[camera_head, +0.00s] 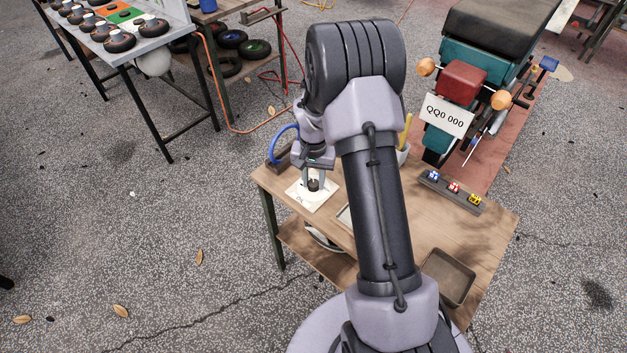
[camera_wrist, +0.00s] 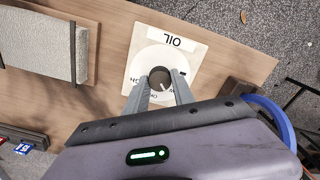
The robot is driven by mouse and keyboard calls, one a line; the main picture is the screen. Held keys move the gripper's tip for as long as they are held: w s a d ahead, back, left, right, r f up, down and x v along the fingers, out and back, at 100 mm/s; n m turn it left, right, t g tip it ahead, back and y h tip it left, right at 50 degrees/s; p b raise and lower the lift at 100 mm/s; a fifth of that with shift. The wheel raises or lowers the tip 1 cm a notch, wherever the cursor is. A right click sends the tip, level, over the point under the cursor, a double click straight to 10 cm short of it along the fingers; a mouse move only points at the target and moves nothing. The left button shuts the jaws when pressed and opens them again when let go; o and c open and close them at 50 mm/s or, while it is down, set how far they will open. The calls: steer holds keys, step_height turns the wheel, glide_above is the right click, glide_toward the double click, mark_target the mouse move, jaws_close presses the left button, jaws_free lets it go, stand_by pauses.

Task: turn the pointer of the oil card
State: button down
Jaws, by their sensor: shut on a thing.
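The oil card (camera_head: 305,204) is a cream square sheet lying at the left end of the wooden table. In the wrist view the card (camera_wrist: 146,42) shows a white round dial and the word OIL, upside down. The pointer (camera_wrist: 160,77) is a dark round knob with a pale mark at the dial's centre, and the mark faces down and slightly right in the picture. My gripper (camera_wrist: 160,86) is shut on this knob, one finger at each side. In the head view my gripper (camera_head: 314,184) stands over the card, and its fingers partly cover the dial lettering.
A brown tray (camera_head: 450,277) lies at the table's near right. A dark rack (camera_head: 450,190) with small blue, red and yellow pieces stands at the far edge. A blue hose (camera_head: 282,137) loops beside the card. A grey-topped wooden block (camera_wrist: 48,48) is left in the wrist view.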

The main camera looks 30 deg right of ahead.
mark_target(314, 182)
steer(key=m+b, duration=0.1)
steer(key=m, duration=0.7)
steer(key=shift+m+b, duration=0.3)
steer(key=shift+b, duration=0.1)
stand_by(0.4)
steer(key=c, duration=1.1)
jaws_free()
steer(key=shift+o, duration=0.2)
steer(key=shift+r, duration=0.1)
step_height(314, 182, up, 17)
steer(key=p, duration=0.6)
steer(key=shift+p, duration=0.35)
